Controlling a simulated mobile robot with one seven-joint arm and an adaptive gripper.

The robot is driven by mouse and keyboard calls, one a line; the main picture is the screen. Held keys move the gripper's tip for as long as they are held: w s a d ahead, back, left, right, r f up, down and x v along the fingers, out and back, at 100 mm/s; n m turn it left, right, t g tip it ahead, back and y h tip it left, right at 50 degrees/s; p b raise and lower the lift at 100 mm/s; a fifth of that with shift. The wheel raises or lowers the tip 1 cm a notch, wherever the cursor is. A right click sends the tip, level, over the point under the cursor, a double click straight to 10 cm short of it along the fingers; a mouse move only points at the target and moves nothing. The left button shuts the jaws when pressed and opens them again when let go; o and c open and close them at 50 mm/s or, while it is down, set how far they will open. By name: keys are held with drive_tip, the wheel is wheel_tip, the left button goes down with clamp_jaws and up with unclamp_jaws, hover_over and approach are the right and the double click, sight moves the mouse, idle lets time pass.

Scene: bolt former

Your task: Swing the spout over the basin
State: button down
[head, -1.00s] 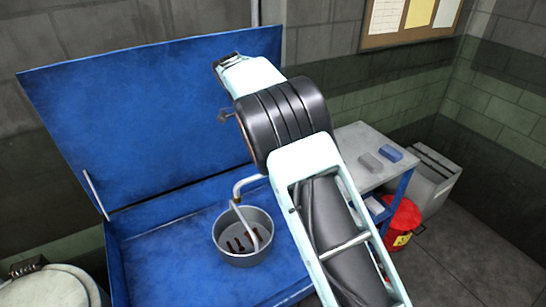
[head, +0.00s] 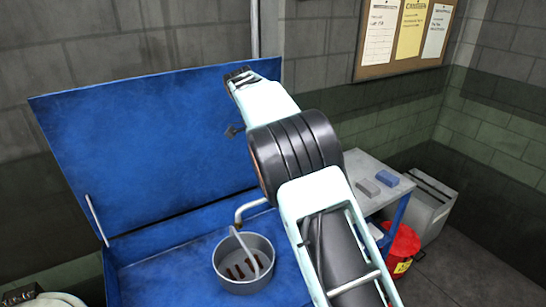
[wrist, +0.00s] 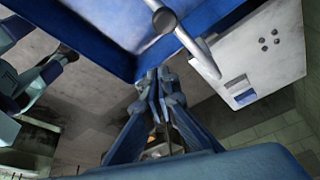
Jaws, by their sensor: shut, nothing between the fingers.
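A curved grey spout (head: 249,207) shows in the head view, coming out from behind my arm and bending down at the back rim of a round grey basin (head: 236,283). A thin pale rod (head: 245,250) slants down inside the basin; I cannot tell whether it joins the spout. Dark slots or bars show on the basin floor. My gripper (wrist: 160,82) is shut and empty in the wrist view, with its fingertips near a blue edge. A grey tube (wrist: 195,50) runs close to the upper right of the fingertips. My arm hides part of the spout in the head view.
The basin sits in a blue tub with a raised blue lid (head: 150,150) behind it. To the right are a grey side table (head: 362,165) with a grey and a blue block, a red can (head: 402,245) and a grey bin (head: 432,205). A drum stands lower left.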

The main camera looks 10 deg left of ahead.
drive_tip(key=p+v, duration=0.1)
drive_tip(key=v, duration=0.5)
drive_tip(key=shift+w+r, duration=0.15)
drive_tip(key=shift+w, duration=0.5)
drive_tip(key=shift+d, duration=0.15)
